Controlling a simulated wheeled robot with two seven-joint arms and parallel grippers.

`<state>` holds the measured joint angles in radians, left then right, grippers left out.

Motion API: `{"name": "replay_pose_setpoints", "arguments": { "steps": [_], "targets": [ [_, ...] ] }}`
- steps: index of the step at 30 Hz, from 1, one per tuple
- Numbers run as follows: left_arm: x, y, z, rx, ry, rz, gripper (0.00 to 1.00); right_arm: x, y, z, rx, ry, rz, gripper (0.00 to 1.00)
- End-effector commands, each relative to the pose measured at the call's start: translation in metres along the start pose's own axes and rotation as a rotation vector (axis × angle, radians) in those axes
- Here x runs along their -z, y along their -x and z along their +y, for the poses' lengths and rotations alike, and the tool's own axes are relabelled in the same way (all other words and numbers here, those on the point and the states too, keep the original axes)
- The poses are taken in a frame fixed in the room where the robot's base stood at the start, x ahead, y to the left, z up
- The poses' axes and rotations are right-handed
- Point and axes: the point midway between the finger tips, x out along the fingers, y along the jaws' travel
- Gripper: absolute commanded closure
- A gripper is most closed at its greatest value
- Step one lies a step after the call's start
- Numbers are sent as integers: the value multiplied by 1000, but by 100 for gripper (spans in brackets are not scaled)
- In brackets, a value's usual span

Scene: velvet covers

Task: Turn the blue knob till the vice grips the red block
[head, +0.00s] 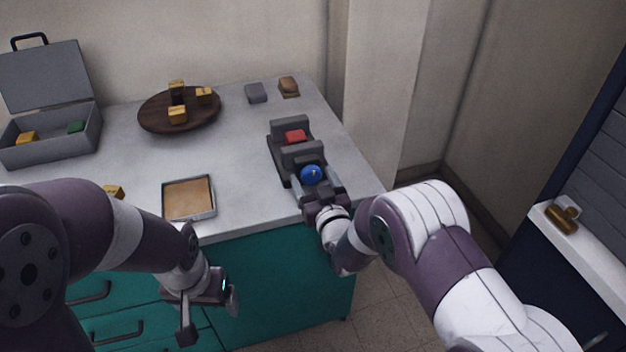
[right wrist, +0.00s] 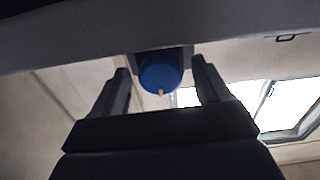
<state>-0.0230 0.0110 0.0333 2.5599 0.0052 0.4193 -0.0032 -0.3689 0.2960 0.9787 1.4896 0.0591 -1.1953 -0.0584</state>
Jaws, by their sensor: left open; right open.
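The grey vice (head: 283,163) stands near the right end of the counter. The red block (head: 295,137) sits between its jaws; I cannot tell whether the jaws touch it. The blue knob (head: 311,174) is on the vice's near end. My right gripper (head: 321,186) is open, with a finger on each side of the knob in the head view. In the right wrist view, the knob (right wrist: 159,75) shows between the open fingers, a pale mark at its lower edge; contact is not clear. My left gripper (head: 209,318) is open and empty, in front of the teal drawers.
A round wooden board (head: 150,121) with yellow blocks, an open grey case (head: 48,155) and a cork-lined tray (head: 211,206) are on the counter (head: 125,155). A grey block (head: 256,93) and a brown block (head: 288,85) lie behind the vice.

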Motion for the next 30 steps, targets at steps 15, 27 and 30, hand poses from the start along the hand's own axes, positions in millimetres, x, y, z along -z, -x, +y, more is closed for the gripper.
{"name": "replay_pose_setpoints", "arguments": {
  "steps": [15,27,30],
  "targets": [
    [0,0,0,0,0,0,17,0,-7,0,0,0,-1,70],
    [0,-3,0,0,0,0,17,-1,-7,0,0,-46,-1,80],
    [-1,-6,0,0,0,0,17,-1,-7,0,0,-96,0,80]
  ]
}}
